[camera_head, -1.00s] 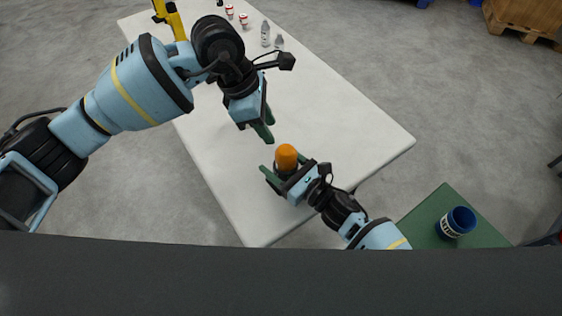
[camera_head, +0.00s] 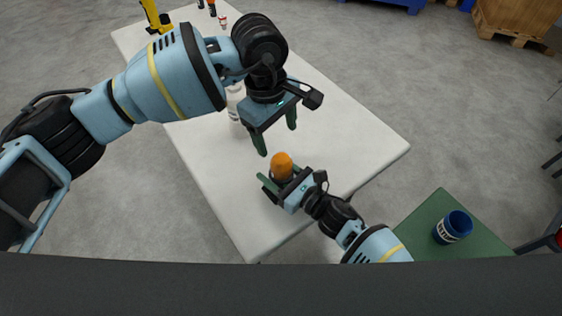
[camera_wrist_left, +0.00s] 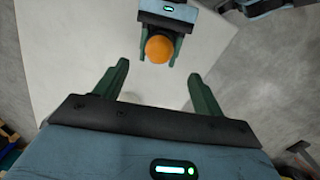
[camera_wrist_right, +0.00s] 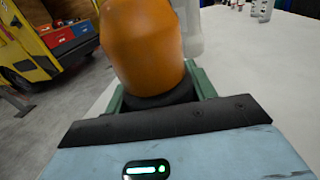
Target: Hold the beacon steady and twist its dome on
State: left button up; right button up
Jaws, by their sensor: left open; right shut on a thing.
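The beacon stands at the near part of the white table, with an orange dome (camera_head: 281,161) on a dark base (camera_wrist_right: 160,97). The dome sits over the base; I cannot tell whether it is threaded on. My right gripper (camera_head: 280,177) is shut on the base, one finger on each side. My left gripper (camera_head: 275,133) is open and empty, above and just beyond the beacon. In the left wrist view the dome (camera_wrist_left: 159,49) shows ahead of the two spread fingers, apart from them.
A white bottle (camera_head: 235,108) stands on the table (camera_head: 215,170) beside my left arm. A red-and-white can (camera_head: 222,22) and a yellow object (camera_head: 154,18) are at the far end. A blue cup (camera_head: 453,227) is on a green surface at right. The table's right part is clear.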

aim_at(281, 157)
pick_arm(q)
jog(key=m, duration=0.2)
jog(key=m+y, duration=0.1)
jog(key=shift+d+r+m, duration=0.3)
jog(key=shift+d, duration=0.1)
notch_tip(281, 157, down, 12)
jog(key=shift+w+d+f, duration=0.1)
dwell(0.3)
jog(key=c, duration=1)
